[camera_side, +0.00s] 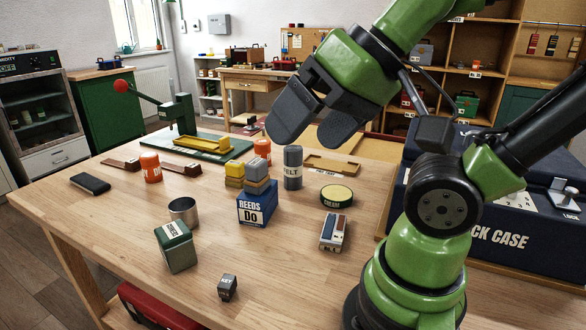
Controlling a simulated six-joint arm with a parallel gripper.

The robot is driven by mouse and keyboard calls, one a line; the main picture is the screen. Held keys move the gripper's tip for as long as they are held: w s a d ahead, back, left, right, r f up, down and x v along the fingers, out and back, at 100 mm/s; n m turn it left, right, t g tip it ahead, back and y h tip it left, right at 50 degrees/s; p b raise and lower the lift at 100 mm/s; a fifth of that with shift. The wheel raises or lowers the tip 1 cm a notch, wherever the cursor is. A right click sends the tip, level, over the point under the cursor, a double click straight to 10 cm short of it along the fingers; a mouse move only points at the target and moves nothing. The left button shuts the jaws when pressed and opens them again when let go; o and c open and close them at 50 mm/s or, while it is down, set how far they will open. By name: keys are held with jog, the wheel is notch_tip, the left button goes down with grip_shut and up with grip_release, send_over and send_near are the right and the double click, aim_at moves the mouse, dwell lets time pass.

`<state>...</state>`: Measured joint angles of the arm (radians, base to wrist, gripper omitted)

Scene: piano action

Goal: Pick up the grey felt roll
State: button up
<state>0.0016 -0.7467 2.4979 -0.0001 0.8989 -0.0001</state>
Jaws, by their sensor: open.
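The grey felt roll (293,168) stands upright on the wooden table, right of the blue reeds box. It is a dark grey cylinder with pale lettering on its side that reads in part "FELT". My gripper (318,131) is above the roll and a little to its right in the picture. Its two dark, broad fingers are apart, point down to the left, and hold nothing. The fingers do not touch the roll. The roll is fully in sight.
A blue reeds box (257,208) with yellow and grey blocks on top stands close left of the roll. An orange cylinder (263,150) is behind it. A round yellow-topped tin (337,195) lies to the right. A large blue case (480,215) fills the right side. The front table is mostly clear.

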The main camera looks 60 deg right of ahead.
jog(key=w+d+r+m+h, duration=0.1)
jog(key=w+d+m+h, duration=0.1)
jog(key=w+d, duration=0.55)
jog(key=m+g+h, duration=0.3)
jog(key=h, duration=0.2)
send_near(294, 148)
jog(key=f, duration=0.2)
jog(key=x, duration=0.4)
jog(key=shift+w+d+f, duration=0.1)
jog(key=shift+w+d, duration=0.15)
jog(key=shift+w, duration=0.25)
jog(key=shift+x, duration=2.9)
jog(key=c, duration=1)
